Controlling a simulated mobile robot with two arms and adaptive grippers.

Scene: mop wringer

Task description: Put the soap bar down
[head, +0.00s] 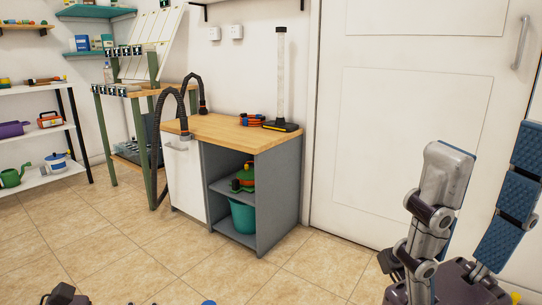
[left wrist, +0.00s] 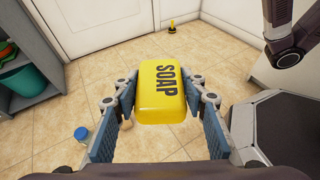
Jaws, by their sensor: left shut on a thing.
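The soap bar (left wrist: 163,92) is a yellow block with rounded edges and dark "SOAP" lettering. In the left wrist view it sits between the blue-padded fingers of my left gripper (left wrist: 168,108), which is shut on it. Tiled floor shows beyond and around the bar. The bar and my left gripper cannot be made out in the head view. My right gripper (head: 482,195) is at the right of the head view, fingers pointing up. Its fingers are apart, with only the white door showing between them.
A cabinet (head: 275,190) with a wooden top holds a teal bucket (head: 242,217) on its lower shelf; the bucket also shows in the left wrist view (left wrist: 25,82). A blue-topped item (left wrist: 81,134) is on the floor. The tiled floor (head: 175,255) before the cabinet is largely clear.

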